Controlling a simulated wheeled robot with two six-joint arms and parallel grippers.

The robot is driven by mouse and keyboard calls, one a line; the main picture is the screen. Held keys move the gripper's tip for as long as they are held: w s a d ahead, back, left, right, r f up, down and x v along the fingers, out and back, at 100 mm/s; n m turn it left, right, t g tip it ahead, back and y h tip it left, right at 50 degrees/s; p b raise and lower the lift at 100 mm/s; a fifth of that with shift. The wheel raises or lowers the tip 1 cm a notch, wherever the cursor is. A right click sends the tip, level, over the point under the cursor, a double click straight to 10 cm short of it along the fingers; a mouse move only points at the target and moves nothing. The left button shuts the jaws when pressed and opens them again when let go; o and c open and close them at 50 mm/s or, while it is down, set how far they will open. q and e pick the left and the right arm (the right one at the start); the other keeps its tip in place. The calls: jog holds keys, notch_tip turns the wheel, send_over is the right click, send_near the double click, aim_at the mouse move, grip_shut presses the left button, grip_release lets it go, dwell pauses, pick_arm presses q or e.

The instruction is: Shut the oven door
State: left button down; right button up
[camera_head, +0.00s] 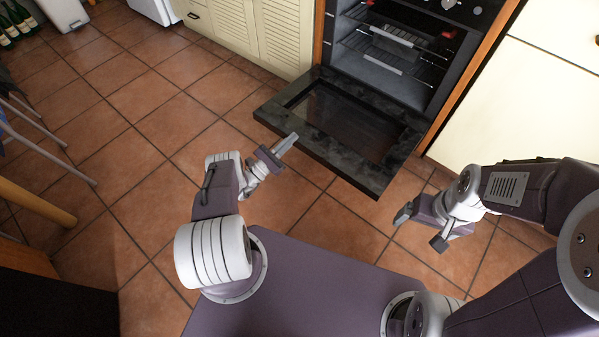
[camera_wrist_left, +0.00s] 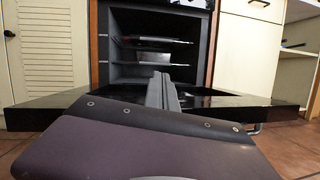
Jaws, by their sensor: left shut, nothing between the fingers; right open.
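The oven (camera_head: 400,50) stands at the top of the head view, its cavity open with racks inside. Its dark door (camera_head: 345,125) is hinged down, lying open and roughly level, with a glass pane in the middle. My left gripper (camera_head: 290,142) is shut and empty, with its tips close to the door's front left edge; I cannot tell if they touch. In the left wrist view the shut fingers (camera_wrist_left: 161,92) point toward the oven cavity, in front of the open door (camera_wrist_left: 55,110). My right gripper (camera_head: 418,226) is open and empty, near the door's right front corner.
Cream louvred cabinets (camera_head: 255,30) stand left of the oven, and a cream cabinet (camera_head: 520,100) stands to its right. A wooden and metal chair or table leg (camera_head: 35,203) is at the left edge. Bottles (camera_head: 15,25) stand at top left.

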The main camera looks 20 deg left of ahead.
pick_arm(q)
jog(key=s+f+n+y+b, duration=0.2)
jog(key=s+f, duration=0.1)
jog(key=f, duration=0.5)
jog(key=s+f+n+y+b, duration=0.1)
jog(key=s+f+n+b, duration=0.2)
jog(key=f, duration=0.6)
jog(key=w+d+r+m+b, duration=0.1)
jog(key=w+d+r+b, duration=0.1)
jog(key=w+r, duration=0.4)
jog(key=x, duration=0.2)
jog(key=shift+w, duration=0.35)
pick_arm(e)
notch_tip(320, 180, down, 11)
pick_arm(q)
jog(key=shift+r, duration=0.1)
